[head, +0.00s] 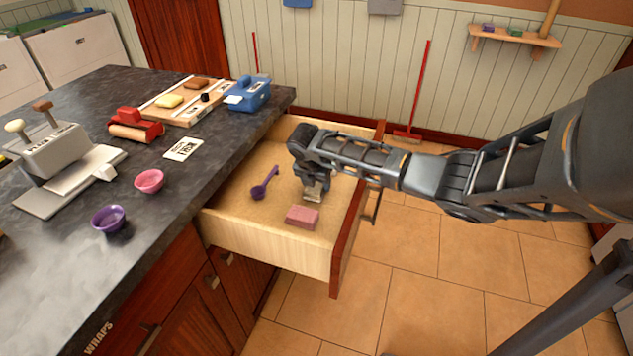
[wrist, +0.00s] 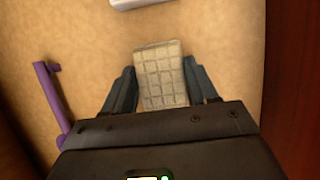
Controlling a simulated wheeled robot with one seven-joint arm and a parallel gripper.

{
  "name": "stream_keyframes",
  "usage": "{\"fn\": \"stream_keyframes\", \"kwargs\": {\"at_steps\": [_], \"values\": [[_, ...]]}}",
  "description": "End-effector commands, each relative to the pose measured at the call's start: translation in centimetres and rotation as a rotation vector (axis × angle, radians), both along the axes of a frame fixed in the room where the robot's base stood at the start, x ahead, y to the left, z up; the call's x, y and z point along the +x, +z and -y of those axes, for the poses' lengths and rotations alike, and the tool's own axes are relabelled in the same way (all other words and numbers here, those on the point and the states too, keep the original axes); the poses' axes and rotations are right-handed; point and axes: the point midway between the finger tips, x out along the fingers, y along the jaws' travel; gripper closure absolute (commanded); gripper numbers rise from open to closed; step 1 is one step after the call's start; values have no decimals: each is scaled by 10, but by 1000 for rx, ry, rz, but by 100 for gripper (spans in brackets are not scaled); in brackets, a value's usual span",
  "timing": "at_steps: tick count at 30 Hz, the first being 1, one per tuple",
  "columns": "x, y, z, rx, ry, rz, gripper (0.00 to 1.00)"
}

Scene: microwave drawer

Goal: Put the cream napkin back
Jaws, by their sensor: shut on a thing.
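The cream napkin (wrist: 162,75) is a folded, grid-patterned cloth between my gripper's two fingers in the wrist view. A small pale part of the napkin (head: 313,197) shows below my gripper in the head view. My gripper (head: 314,189) points down inside the open drawer (head: 265,232) and is shut on the napkin. In the wrist view my gripper (wrist: 163,92) has a finger on each side of the cloth. I cannot tell whether the napkin touches the drawer floor.
A purple spoon (head: 265,183) lies in the drawer to the left, also seen in the wrist view (wrist: 50,98). A pink block (head: 302,216) lies just in front of my gripper. The dark counter (head: 215,150) borders the drawer on the left. The red drawer front (head: 352,232) stands on the right.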

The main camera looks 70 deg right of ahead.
Motion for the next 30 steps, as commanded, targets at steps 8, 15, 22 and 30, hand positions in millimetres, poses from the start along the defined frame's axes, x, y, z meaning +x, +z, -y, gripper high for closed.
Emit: {"fn": "stream_keyframes", "kwargs": {"at_steps": [8,15,22,30], "values": [[0,-3,0,0,0,0,38],[0,-3,0,0,0,-1,17],[0,-1,0,0,0,0,17],[-1,30,-11,0,0,2,17]]}}
